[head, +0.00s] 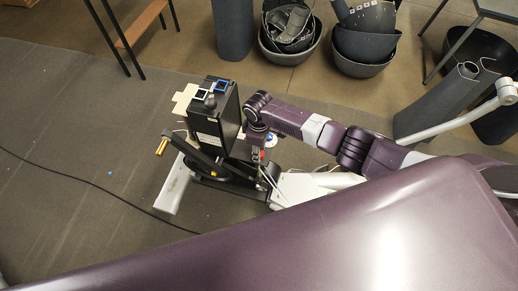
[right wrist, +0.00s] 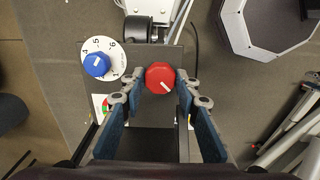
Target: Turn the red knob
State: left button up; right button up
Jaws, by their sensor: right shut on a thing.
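The red knob (right wrist: 160,77) has a white pointer line and sits on a dark panel of the machine in the right wrist view. My right gripper (right wrist: 160,82) has its two blue-padded fingers on either side of the knob, shut on it. In the head view my right arm reaches in from the right, with the gripper (head: 257,142) down beside the black upright box (head: 213,115) of the machine. The knob is hardly visible there. My left gripper is not in view.
A blue knob (right wrist: 97,64) on a white numbered dial is left of the red knob. In the head view, dark bins (head: 365,45) and a grey tube (head: 233,30) stand at the back. A black cable (head: 90,187) crosses the open floor at left.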

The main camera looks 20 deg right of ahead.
jog(key=shift+m, duration=0.4)
jog(key=o, duration=1.2)
jog(key=shift+c, duration=0.2)
jog(key=shift+r, duration=0.15)
notch_tip(320, 180, up, 12)
